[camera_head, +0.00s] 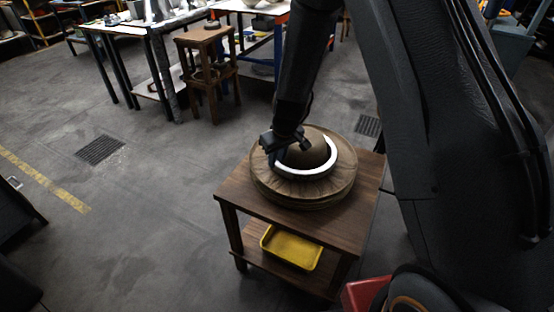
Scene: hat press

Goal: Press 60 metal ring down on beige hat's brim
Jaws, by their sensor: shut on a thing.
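The beige hat (340,185) lies brim down on a small wooden table, its rounded crown pointing up. It looks brown in this light. The pale metal ring (312,172) encircles the crown at or just above the brim; I cannot tell whether it touches all round. No number is readable on it. My gripper (286,147) reaches down from above and is shut on the ring at its far left side. My gripper and wrist hide the back left part of the ring and some of the crown.
The wooden table (238,196) has a lower shelf with a yellow tray (291,247). A red object (365,293) is at the bottom right. A wooden stool (207,72) and workbenches stand at the back. The grey floor left of the table is clear.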

